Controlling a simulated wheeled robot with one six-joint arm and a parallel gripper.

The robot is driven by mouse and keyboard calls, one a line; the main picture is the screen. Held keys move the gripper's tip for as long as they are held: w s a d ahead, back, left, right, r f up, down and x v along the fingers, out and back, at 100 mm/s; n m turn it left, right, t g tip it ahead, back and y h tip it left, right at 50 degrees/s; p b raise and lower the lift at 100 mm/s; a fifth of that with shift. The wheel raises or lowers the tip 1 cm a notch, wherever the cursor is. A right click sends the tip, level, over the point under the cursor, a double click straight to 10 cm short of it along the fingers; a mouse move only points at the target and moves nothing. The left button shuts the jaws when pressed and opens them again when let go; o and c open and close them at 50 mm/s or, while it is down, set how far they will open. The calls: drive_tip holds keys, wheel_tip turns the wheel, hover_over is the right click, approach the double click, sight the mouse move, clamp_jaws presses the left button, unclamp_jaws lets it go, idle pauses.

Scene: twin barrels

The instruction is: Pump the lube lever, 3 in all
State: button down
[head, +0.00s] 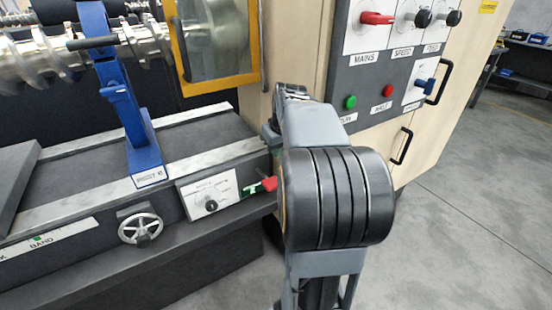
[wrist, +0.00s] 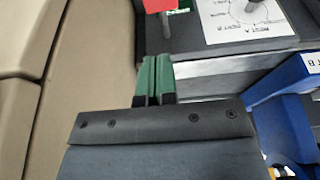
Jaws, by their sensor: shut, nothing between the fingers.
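A lever with a red grip (head: 267,184) sticks out from the front of the machine bed, beside a small green label too small to read. I take it for the lube lever. In the wrist view its red grip (wrist: 159,5) is at the top edge, cut off, with a grey rod below it. My gripper (wrist: 155,62) shows there with its green fingers together and empty. The fingertips are apart from the red grip, below it in the picture. In the head view my arm hides most of the gripper.
A white dial plate (head: 211,194) sits left of the lever, and a handwheel (head: 141,228) further left. A blue rest (head: 126,110) stands on the bed. A cabinet panel with a red MAINS handle (head: 377,18) and buttons is behind my arm. Grey floor at right is open.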

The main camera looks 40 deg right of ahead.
drive_tip(key=b, duration=0.2)
hover_over(272, 181)
drive_tip(key=f, duration=0.6)
drive_tip(key=s+f, duration=0.1)
drive_tip(key=f, duration=0.3)
drive_tip(key=shift+a+f, duration=0.1)
drive_tip(key=shift+f, duration=0.95)
